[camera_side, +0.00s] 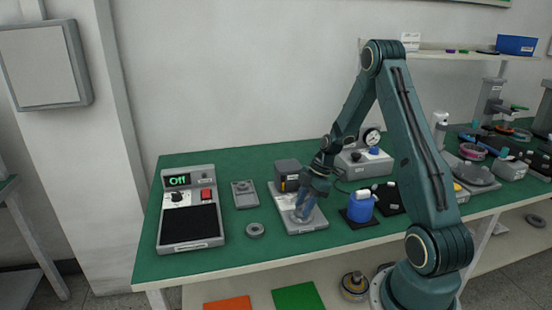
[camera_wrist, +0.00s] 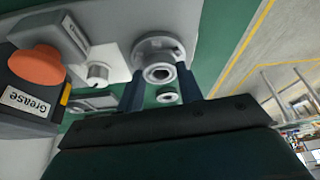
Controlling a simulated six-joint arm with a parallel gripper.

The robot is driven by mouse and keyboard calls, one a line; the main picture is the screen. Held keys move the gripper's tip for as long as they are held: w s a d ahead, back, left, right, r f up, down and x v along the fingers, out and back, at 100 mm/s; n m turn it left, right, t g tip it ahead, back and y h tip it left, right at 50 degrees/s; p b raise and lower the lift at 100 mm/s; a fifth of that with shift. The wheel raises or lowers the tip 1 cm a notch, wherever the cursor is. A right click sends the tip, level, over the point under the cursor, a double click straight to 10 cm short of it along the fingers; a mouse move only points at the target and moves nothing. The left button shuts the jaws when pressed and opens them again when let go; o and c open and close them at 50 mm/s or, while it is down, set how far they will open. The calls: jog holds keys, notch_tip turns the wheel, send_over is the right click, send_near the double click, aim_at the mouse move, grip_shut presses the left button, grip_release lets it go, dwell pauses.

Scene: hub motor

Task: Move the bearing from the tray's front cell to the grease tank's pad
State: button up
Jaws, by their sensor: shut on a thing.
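My gripper (camera_side: 304,208) is low over the grey base plate of the grease tank (camera_side: 289,175). In the wrist view its two dark fingers (camera_wrist: 160,88) are shut on the bearing (camera_wrist: 159,73), a small grey ring. The bearing overlaps the near edge of the round grey pad (camera_wrist: 158,45); I cannot tell whether it touches the pad. In the side view the fingers hide the bearing. The black grease tank (camera_wrist: 38,92) with its orange cap and label shows at left in the wrist view. The grey tray (camera_side: 245,194) lies left of the tank.
A loose grey ring (camera_side: 255,230) lies on the green mat in front of the tray. A heater box reading "Off" (camera_side: 190,208) stands at the left. A blue container (camera_side: 360,206) and a gauge box (camera_side: 364,160) stand right of the gripper. Mat around the ring is clear.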

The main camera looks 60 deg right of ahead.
jog(key=shift+f, duration=0.25)
dwell(0.5)
jog(key=o, duration=1.1)
jog(key=shift+s+a+f, duration=0.1)
jog(key=shift+s, duration=0.05)
jog(key=v, duration=1.4)
